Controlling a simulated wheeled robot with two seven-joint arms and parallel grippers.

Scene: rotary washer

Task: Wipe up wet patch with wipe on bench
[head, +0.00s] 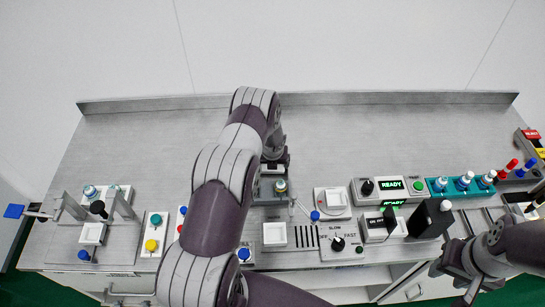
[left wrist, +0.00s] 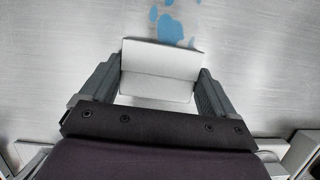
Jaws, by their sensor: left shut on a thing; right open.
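In the left wrist view, a white wipe (left wrist: 158,88) is held between the two fingers of my left gripper (left wrist: 160,70), which is shut on it. The wipe looks like a folded pad with a raised flap. A wet patch of light blue blotches (left wrist: 170,28) lies on the grey bench just beyond the wipe's far edge; part of it may be under the wipe. In the head view my left arm hides the wipe and the patch. My right gripper (head: 452,283) is open and empty at the bench's front right edge.
The grey bench (head: 400,130) is clear along its back. Along its front stand a button box (head: 155,233), a device with a SLOW–FAST dial (head: 340,243), a READY display (head: 393,186), a teal rack with vials (head: 463,187) and a black block (head: 430,218).

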